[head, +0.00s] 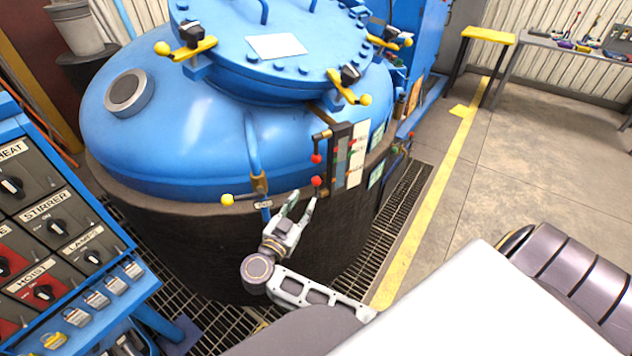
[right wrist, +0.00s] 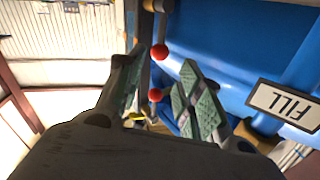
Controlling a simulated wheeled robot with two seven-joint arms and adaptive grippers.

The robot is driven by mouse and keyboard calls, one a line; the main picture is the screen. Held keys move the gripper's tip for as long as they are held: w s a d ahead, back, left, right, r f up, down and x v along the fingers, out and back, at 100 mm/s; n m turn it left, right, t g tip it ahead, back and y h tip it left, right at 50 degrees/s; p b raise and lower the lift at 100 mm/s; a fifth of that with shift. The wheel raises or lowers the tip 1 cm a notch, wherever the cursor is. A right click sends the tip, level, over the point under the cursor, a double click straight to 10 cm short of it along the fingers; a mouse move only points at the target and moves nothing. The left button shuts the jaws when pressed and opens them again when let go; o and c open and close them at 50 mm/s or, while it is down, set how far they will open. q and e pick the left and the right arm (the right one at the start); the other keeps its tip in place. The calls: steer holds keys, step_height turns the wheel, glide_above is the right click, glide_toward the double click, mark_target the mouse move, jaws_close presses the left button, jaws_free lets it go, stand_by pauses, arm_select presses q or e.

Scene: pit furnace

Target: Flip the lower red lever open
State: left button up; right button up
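The lower red lever's round knob (head: 316,181) is at the bottom of the sight gauge (head: 341,157) on the blue furnace's side. In the right wrist view, which looks upside down, it is the larger, upper red knob (right wrist: 159,51). The upper red lever (head: 316,158) also shows in the wrist view (right wrist: 155,95). My right gripper (head: 303,203) is open and empty, just below and left of the lower knob. In the wrist view its fingers (right wrist: 160,90) stand on both sides of the knobs; contact is not visible. A grey part, possibly my left gripper (head: 127,345), is cut off at the bottom edge.
A yellow-knobbed lever (head: 228,200) and the FILL tag (right wrist: 284,102) are left of the gripper in the head view. The control panel (head: 60,225) stands at left. Floor grating (head: 385,225) surrounds the furnace (head: 190,140); open floor lies at right.

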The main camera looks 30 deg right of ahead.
mark_target(314, 184)
steer(key=x, duration=0.4)
steer(key=shift+w+d, duration=0.25)
steer(key=shift+d, duration=0.05)
steer(key=x, duration=0.4)
steer(key=shift+x, duration=0.9)
arm_select(q)
steer(key=shift+w+d+r, duration=0.15)
steer(key=shift+w+d, duration=0.1)
steer(key=shift+w, duration=0.2)
steer(key=shift+w+d+r, duration=0.1)
steer(key=shift+w+d, duration=0.1)
steer(key=shift+w, duration=0.2)
arm_select(e)
jaws_close()
